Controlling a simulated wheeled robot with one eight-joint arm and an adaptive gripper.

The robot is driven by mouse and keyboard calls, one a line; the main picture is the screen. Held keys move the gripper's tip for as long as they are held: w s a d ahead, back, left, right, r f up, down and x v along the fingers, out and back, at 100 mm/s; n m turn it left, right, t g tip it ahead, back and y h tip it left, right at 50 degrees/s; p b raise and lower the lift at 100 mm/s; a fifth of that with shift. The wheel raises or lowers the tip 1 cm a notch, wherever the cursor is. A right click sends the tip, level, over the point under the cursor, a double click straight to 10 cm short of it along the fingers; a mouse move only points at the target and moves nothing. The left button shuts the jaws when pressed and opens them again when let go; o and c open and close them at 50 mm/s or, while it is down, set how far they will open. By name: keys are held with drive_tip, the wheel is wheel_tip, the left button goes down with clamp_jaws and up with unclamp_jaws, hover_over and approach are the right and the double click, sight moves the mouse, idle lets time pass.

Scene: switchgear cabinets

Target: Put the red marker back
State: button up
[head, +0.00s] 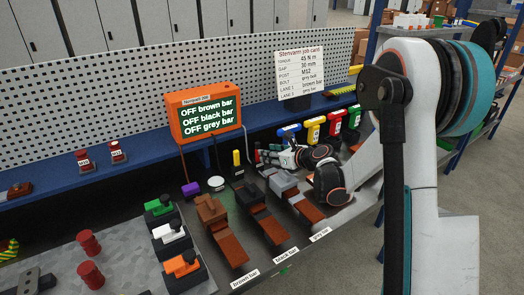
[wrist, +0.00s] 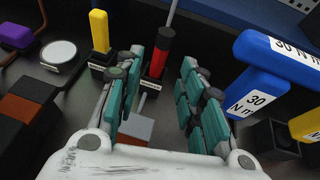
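In the head view the red marker (head: 257,152) is a small red shape just left of my fingertips. My gripper (wrist: 163,72) is open; its two teal-padded fingers are spread, with the marker in the gap near the fingertips and no clear contact. My gripper also shows in the head view (head: 277,156). Whether the marker is fully seated is unclear. A yellow marker (wrist: 99,30) stands in a similar holder to the left.
Blue (head: 289,129), yellow (head: 313,128), red (head: 334,120) and green torque tools stand right of and behind my gripper. A purple block (head: 190,189) and round white disc (head: 216,183) lie left. Brown, black and grey bars lie in front. An orange screen (head: 204,112) stands behind.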

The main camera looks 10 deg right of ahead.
drive_tip(key=shift+p+v, duration=0.3)
drive_tip(key=shift+v, duration=1.7)
